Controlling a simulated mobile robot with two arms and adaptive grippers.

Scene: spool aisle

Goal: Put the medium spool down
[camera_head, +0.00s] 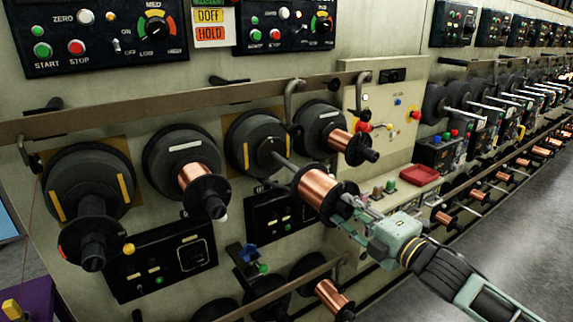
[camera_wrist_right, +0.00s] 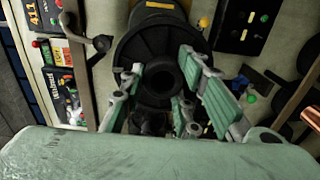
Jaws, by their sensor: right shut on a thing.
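The medium spool, by its place in my gripper, is a copper-wound spool (camera_head: 318,187) with black flanges, in the middle of the head view. My right gripper (camera_head: 352,207) is shut on its near end. In the right wrist view, the black spool end (camera_wrist_right: 162,80) with its round centre hole lies between the green-padded fingers of my right gripper (camera_wrist_right: 168,98). A thin metal spindle runs from a black winding head (camera_head: 252,142) to the spool's far end. I cannot tell how far the spool sits on it. My left gripper is not in view.
Copper spools (camera_head: 198,185) and (camera_head: 345,143) sit on neighbouring heads. A long metal rail (camera_head: 180,108) crosses above. A red tray (camera_head: 419,174) is on the machine to the right. A lower spool (camera_head: 330,296) is below. The grey floor (camera_head: 500,240) is clear at right.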

